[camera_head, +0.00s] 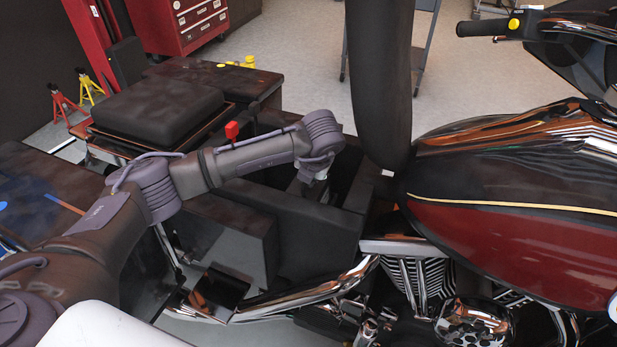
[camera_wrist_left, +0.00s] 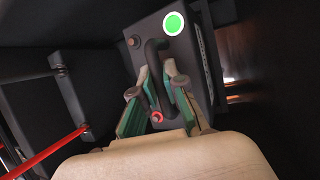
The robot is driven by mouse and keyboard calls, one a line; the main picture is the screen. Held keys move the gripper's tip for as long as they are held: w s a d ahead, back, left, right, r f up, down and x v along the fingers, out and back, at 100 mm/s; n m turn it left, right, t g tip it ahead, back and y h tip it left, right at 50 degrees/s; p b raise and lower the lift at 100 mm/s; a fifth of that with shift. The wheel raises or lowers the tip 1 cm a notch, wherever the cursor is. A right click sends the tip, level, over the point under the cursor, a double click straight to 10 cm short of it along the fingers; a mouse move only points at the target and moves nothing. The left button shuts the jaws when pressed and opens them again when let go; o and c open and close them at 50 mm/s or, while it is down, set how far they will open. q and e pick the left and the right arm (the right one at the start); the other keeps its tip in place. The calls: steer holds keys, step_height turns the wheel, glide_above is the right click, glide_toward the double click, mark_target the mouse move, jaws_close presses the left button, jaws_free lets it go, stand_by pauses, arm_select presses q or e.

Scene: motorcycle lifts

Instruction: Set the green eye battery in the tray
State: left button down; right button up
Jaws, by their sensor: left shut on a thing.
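In the left wrist view the battery (camera_wrist_left: 200,75) is a dark grey box with a bright green round eye (camera_wrist_left: 174,24) on its top. A dark handle loops over the top, between two terminals, one with a red ring. My left gripper (camera_wrist_left: 158,78), with green-padded fingers, is shut on the handle. In the head view my left arm reaches over the motorcycle's rear part, and its wrist points down into a dark opening. The battery and fingers are mostly hidden there. I cannot make out the tray clearly in either view. My right gripper is not in view.
The motorcycle's red and black tank (camera_head: 520,240) is at the right. A tall black padded part (camera_head: 380,80) stands upright beside my wrist. A chrome exhaust pipe (camera_head: 310,298) runs below. A red rod (camera_wrist_left: 45,152) crosses the wrist view's lower left.

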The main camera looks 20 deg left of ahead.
arm_select(q)
steer(key=c, duration=1.2)
jaws_free()
steer(key=shift+o, duration=0.2)
steer(key=shift+s+f, duration=0.1)
steer(key=shift+s, duration=0.05)
steer(key=v, duration=0.7)
steer(key=shift+r, duration=0.35)
steer(key=shift+d, duration=0.1)
